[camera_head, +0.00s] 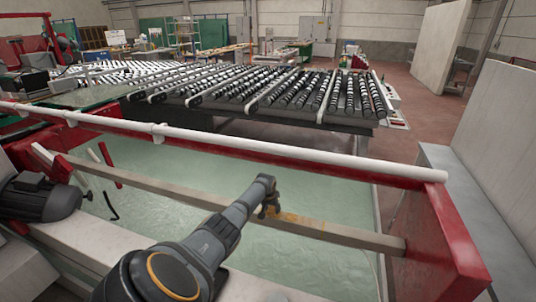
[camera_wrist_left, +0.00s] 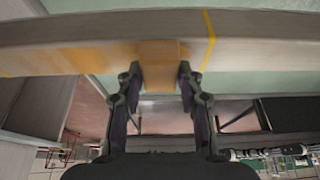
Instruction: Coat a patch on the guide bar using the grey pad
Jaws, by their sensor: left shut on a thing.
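The guide bar (camera_head: 335,232) is a long beige-grey bar crossing the head view, sloping down to the right. It also spans the top of the left wrist view (camera_wrist_left: 255,27). A yellow-orange patch of coating (camera_head: 300,219) lies on it and shows left of the fingers in the wrist view (camera_wrist_left: 55,62). A thin yellow line (camera_wrist_left: 209,40) crosses the bar right of the fingers. My left gripper (camera_head: 269,208) is at the bar, its fingers shut on the pad (camera_wrist_left: 158,72), which looks orange-brown here. The pad appears against the bar; exact contact is hard to tell. My right gripper is not in view.
A white rail (camera_head: 300,155) on a red frame (camera_head: 445,225) runs behind the bar. Pale green glass (camera_head: 160,185) lies behind and below it. A dark motor (camera_head: 40,198) stands at left. Roller conveyors (camera_head: 290,90) lie farther back.

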